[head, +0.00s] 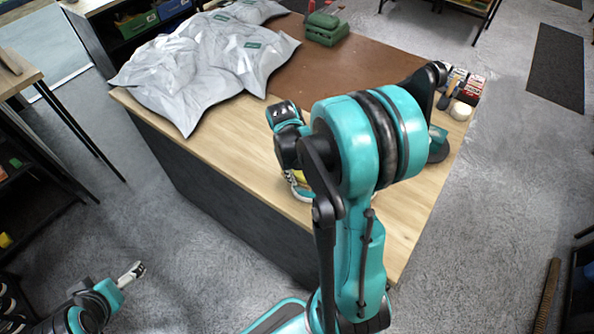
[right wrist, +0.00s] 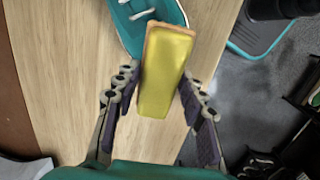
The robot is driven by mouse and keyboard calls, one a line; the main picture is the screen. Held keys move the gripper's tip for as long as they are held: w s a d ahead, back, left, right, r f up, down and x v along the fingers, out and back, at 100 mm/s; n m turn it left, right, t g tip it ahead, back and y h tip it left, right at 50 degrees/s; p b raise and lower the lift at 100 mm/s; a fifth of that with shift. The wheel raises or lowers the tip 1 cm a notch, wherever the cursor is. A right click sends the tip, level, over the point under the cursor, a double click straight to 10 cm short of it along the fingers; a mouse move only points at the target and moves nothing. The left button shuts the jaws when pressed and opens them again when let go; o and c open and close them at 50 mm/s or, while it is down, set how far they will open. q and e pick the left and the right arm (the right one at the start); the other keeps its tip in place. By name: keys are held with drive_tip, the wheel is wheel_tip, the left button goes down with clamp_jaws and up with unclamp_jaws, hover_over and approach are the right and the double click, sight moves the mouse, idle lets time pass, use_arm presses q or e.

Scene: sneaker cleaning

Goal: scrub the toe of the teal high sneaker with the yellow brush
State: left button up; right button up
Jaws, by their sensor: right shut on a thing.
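The yellow brush (right wrist: 167,72) lies lengthwise between the two fingers of my right gripper (right wrist: 160,88), which is shut on it. The brush's far end overlaps the edge of the teal sneaker (right wrist: 147,18) with white laces at the top of the right wrist view. Whether the brush touches the sneaker or hovers over it, I cannot tell. My left gripper (head: 134,271) is low at the left, away from the table.
The wooden table (head: 230,150) has a brown mat (head: 350,75) at the back. Crumpled grey-white bags (head: 200,60) cover its left side, and green blocks (head: 326,28) stand behind. Small boxes (head: 470,88) sit at the right edge. Bare wood lies left of my right arm.

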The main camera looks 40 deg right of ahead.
drive_tip(key=shift+f+b, duration=0.25)
drive_tip(key=shift+b, duration=0.35)
idle(1.0)
drive_tip(key=shift+r, duration=0.1)
drive_tip(key=shift+w+a+r+p, duration=0.15)
drive_tip(key=shift+r+p, duration=0.6)
drive_tip(key=shift+r, duration=0.2)
drive_tip(key=shift+w+a+r+p, duration=0.2)
drive_tip(key=shift+r+p, duration=0.5)
drive_tip(key=shift+r, duration=0.25)
drive_tip(key=shift+w+a+r+p, duration=0.1)
drive_tip(key=shift+a+r+p, duration=0.05)
drive_tip(key=shift+r+p, duration=0.7)
drive_tip(key=shift+r, duration=0.2)
